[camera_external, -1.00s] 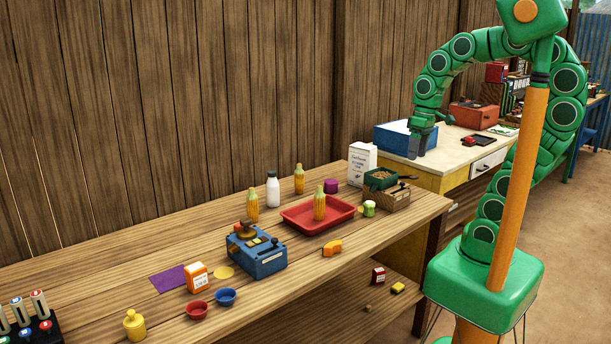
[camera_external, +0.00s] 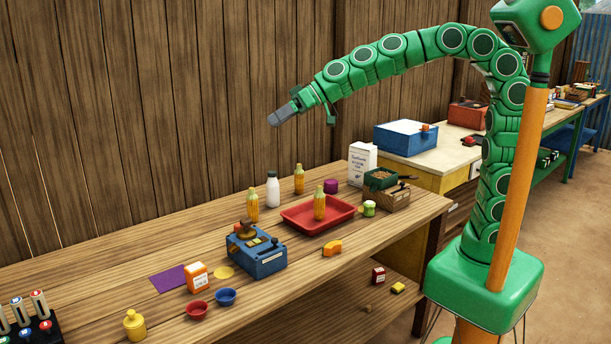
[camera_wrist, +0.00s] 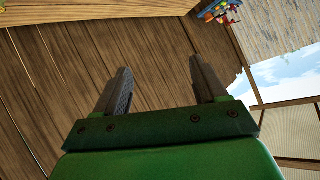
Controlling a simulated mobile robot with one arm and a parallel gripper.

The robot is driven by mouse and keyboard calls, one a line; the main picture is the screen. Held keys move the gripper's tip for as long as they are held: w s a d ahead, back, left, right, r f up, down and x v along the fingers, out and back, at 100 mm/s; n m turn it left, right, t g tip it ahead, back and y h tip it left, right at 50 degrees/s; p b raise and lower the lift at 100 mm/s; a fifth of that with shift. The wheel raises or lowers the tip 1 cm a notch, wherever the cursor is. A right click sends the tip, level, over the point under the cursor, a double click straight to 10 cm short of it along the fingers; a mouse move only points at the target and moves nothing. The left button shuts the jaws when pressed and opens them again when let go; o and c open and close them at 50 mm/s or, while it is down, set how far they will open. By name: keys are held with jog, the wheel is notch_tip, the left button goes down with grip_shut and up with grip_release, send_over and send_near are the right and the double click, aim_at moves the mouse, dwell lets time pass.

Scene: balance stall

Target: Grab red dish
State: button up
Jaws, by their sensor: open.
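A small round red dish (camera_external: 197,310) stands on the wooden table near its front edge, at the lower left of the external view. A blue dish (camera_external: 226,297) of like size stands just right of it. My gripper (camera_external: 297,111) is high above the table, in front of the plank wall, far up and to the right of the red dish. In the wrist view my gripper (camera_wrist: 159,80) shows two grey fingers apart with nothing between them. The wrist view shows mostly wall planks, and I cannot see the red dish there.
An orange-and-white box (camera_external: 197,278), a yellow jar (camera_external: 134,326) and a blue device (camera_external: 257,256) stand near the dishes. A red tray (camera_external: 291,219) holds a corn-like bottle. A white bottle (camera_external: 272,190) stands behind it. The air above the table's left part is clear.

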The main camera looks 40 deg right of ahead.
jog(key=w+a+r+t+y, duration=0.1)
jog(key=a+r, duration=0.1)
jog(key=a, duration=0.7)
jog(key=s+a+f+m+t+h, duration=0.15)
jog(key=a+f, duration=0.25)
jog(key=a, duration=0.5)
jog(key=s+a+f+m+t+h, duration=0.1)
jog(key=s+a+f+t, duration=0.2)
jog(key=a, duration=0.5)
jog(key=s+a+f+t+h, duration=0.1)
jog(key=s+a+f+h, duration=0.2)
jog(key=s+f, duration=0.5)
send_near(191, 307)
jog(key=shift+s+d+m+h, duration=0.1)
jog(key=shift+s+m+h, duration=0.05)
jog(key=shift+m+h, duration=0.2)
jog(key=shift+f, duration=0.3)
jog(key=shift+x, duration=0.8)
jog(key=shift+a+r+x, duration=0.15)
jog(key=shift+r+x, duration=0.05)
jog(key=shift+x, duration=1.3)
jog(key=shift+a+r+x, duration=0.1)
jog(key=shift+r+x, duration=0.05)
jog(key=shift+x, duration=1.4)
